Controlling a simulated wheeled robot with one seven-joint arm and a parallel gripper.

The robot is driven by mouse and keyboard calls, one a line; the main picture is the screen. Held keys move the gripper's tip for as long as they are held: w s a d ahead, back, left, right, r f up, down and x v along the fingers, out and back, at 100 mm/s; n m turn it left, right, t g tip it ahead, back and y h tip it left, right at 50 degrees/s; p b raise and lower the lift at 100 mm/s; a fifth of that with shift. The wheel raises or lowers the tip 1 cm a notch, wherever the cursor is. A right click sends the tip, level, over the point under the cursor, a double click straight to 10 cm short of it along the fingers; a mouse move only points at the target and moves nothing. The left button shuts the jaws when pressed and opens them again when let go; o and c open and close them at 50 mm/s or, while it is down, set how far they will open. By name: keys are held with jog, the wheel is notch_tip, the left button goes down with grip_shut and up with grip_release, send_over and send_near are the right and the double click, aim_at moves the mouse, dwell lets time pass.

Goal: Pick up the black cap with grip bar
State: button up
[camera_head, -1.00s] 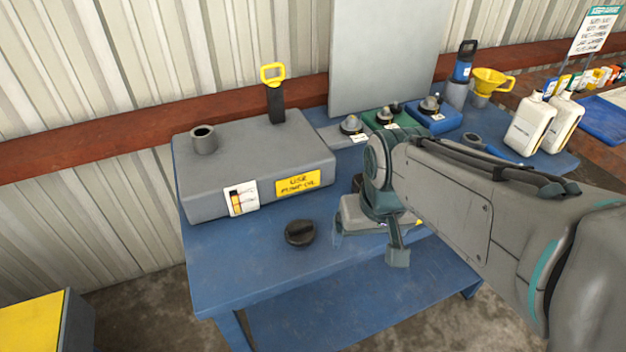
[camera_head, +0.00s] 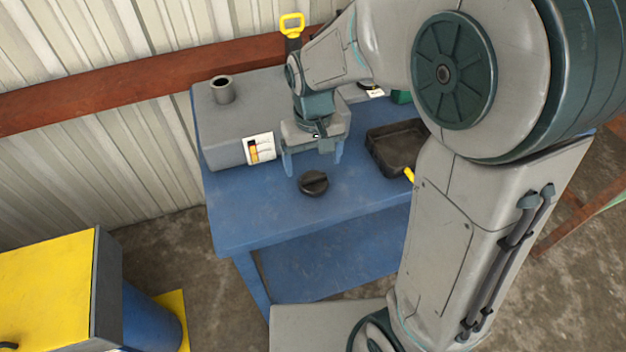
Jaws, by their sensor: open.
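The black cap with grip bar (camera_head: 313,183) lies on the blue table (camera_head: 240,222), near its front edge, with its bar facing up. My gripper (camera_head: 313,168) is open, its two fingers pointing down. It is just behind and above the cap in the picture, with one finger to the left and one to the right. The cap is in full view and nothing holds it. I cannot tell the exact height of the fingertips above the table.
A grey tank with an open neck (camera_head: 222,92) stands behind left of my gripper. A yellow-handled dipstick (camera_head: 292,27) rises behind my arm. A black tray (camera_head: 377,157) lies right of the gripper. The table left of the cap is clear. A yellow-topped box (camera_head: 45,290) stands at lower left.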

aim_at(314, 176)
jog(key=shift+f+p, duration=0.4)
jog(key=shift+f, duration=3.2)
jog(key=shift+c, duration=0.4)
jog(key=c, duration=1)
